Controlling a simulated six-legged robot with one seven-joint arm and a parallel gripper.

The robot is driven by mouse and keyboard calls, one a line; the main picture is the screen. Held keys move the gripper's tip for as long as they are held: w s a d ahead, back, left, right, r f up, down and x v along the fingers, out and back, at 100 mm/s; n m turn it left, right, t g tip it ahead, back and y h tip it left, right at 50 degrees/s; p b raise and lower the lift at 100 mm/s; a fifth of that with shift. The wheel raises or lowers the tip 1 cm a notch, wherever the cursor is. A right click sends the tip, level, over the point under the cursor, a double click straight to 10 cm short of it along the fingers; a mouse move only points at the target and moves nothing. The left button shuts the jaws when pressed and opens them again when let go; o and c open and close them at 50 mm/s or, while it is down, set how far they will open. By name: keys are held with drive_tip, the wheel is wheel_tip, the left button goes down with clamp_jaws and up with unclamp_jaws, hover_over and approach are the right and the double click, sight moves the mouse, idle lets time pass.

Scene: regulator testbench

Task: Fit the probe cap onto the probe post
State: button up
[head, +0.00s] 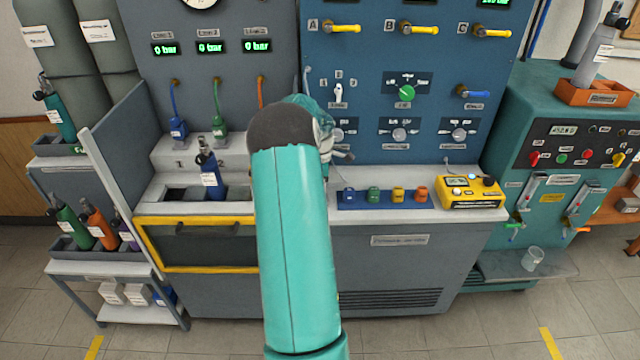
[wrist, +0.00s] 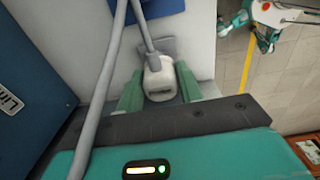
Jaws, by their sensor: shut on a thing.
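My gripper (wrist: 160,88) has its two green fingers on either side of a pale, rounded piece, and is shut on it. This piece, which looks like the probe cap (wrist: 158,78), has a thick grey hose running from it. Beyond it lies a grey square patch on the pale bench top. I cannot make out the probe post in either view. In the head view my arm hides most of the gripper (head: 340,155), which is over the bench in front of the blue panel, and the cap cannot be told apart there.
A blue tray (head: 380,206) with several coloured fittings and a yellow tester (head: 470,192) stand on the bench to the right. A blue cylinder (head: 210,180) stands in a bench slot to the left. A loose grey hose (wrist: 100,90) crosses the left of the wrist view.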

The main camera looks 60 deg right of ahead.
drive_tip(key=shift+f, duration=0.55)
drive_tip(key=o, duration=1.1)
drive_tip(key=shift+o, duration=0.2)
wheel_tip(320, 180, up, 14)
drive_tip(key=shift+f, duration=0.1)
